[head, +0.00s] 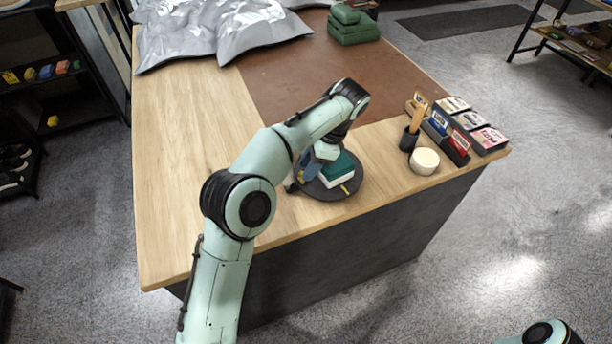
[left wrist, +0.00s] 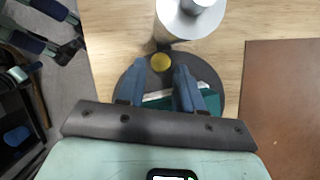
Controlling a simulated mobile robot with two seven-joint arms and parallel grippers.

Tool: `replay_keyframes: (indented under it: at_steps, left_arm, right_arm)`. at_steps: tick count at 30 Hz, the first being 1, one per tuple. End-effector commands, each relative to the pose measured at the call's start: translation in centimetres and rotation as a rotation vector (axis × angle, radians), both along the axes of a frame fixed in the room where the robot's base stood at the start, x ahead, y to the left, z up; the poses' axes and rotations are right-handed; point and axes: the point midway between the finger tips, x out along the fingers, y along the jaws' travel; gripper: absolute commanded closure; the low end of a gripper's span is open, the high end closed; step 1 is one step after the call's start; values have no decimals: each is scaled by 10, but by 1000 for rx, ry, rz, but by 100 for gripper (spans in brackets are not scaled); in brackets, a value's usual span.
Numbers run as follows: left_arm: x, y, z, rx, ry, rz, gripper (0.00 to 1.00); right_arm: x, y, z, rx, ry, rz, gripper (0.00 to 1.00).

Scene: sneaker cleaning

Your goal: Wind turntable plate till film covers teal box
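A dark round turntable plate (head: 322,190) sits on the table near its front edge. A teal box (head: 340,165) with a pale lower part stands on it; part of it shows behind my fingers in the left wrist view (left wrist: 208,99). My left gripper (head: 308,168) is over the plate, partly hidden by my arm. In the left wrist view its blue fingers (left wrist: 160,72) stand apart, with a round yellow knob (left wrist: 160,62) showing between their tips. I see no contact with it. A pale cylinder (left wrist: 188,22), possibly the film roll, stands beyond the plate. My right gripper is out of view.
The wooden tabletop at left (head: 180,150) is clear.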

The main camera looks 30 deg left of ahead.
Motion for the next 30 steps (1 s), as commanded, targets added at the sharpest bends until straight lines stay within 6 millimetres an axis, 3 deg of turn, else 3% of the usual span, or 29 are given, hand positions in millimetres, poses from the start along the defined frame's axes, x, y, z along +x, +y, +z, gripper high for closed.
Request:
replay_keyframes:
  at_steps: [6, 15, 19, 30]
  left_arm:
    - [-4, 6, -17, -1, -1, 1, 64]
    - [-4, 7, -18, 0, -2, 1, 64]
    - [-4, 6, -18, 0, -2, 1, 100]
    - [-4, 7, -17, 0, -2, 14, 100]
  right_arm:
    - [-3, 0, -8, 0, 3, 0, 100]
    - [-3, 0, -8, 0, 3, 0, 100]
    - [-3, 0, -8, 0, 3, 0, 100]
    - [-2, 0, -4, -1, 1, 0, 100]
